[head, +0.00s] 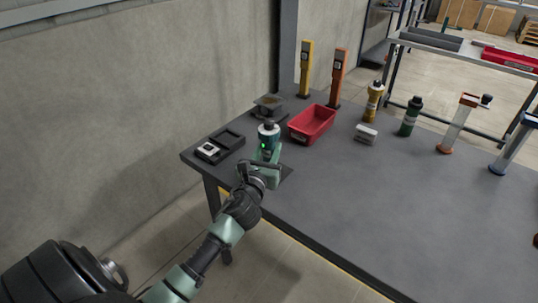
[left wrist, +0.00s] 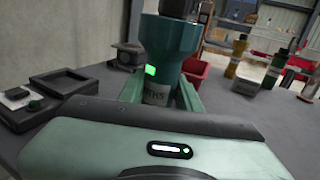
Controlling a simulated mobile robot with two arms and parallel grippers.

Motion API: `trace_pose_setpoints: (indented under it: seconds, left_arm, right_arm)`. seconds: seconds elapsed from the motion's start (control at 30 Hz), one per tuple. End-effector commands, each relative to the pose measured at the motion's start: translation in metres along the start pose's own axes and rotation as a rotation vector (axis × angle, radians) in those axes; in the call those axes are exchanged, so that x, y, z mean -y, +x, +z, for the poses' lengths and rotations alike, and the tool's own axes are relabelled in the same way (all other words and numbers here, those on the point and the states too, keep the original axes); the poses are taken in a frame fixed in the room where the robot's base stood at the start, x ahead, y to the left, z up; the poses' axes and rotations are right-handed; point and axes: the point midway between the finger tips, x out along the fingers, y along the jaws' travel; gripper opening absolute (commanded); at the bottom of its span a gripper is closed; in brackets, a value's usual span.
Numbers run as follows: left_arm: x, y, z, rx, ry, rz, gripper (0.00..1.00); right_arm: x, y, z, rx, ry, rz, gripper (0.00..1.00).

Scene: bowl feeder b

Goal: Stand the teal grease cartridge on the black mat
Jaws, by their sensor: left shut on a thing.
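The teal grease cartridge (head: 268,132), with a dark cap and a pale label, is upright at the near left end of the grey table. My left gripper (head: 267,151) is shut on its lower part. In the left wrist view the cartridge (left wrist: 173,42) stands between the two green fingers (left wrist: 160,95), its top cut off by the frame. A dark patch that looks like the black mat (head: 286,170) shows beside my gripper near the table's front edge, mostly hidden. I cannot tell whether the cartridge's base touches it. My right gripper is not in view.
A black tray (head: 231,139) and a small white-topped device (head: 208,149) lie left of the cartridge. A dark fixture (head: 268,102) and a red bin (head: 312,119) stand behind. A green-black bottle (head: 410,117) is farther right. The table's front middle is clear.

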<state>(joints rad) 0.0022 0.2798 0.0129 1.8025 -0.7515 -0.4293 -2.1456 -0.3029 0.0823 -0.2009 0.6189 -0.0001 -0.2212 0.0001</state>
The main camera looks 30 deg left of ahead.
Motion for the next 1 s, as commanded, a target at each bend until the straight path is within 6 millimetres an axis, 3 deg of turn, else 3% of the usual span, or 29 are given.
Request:
trace_pose_setpoints:
  seconds: [0.47, 0.5, 0.57, 1.0]
  left_arm:
    - [0.0001, 0.0001, -0.0115, 0.002, 0.001, -0.001, 0.00]
    - [0.0001, -0.0001, -0.0118, 0.001, 0.001, -0.001, 0.39]
    - [0.0001, -0.0001, -0.0113, 0.001, 0.000, -0.001, 0.56]
    - [0.0000, -0.0059, -0.0092, -0.002, 0.001, -0.001, 0.56]
  right_arm:
    - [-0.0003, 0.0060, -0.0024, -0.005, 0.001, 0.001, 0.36]
    - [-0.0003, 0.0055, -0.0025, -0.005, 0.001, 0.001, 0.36]
    - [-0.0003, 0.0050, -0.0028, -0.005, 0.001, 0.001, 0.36]
    - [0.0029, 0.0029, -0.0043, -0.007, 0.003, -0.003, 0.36]
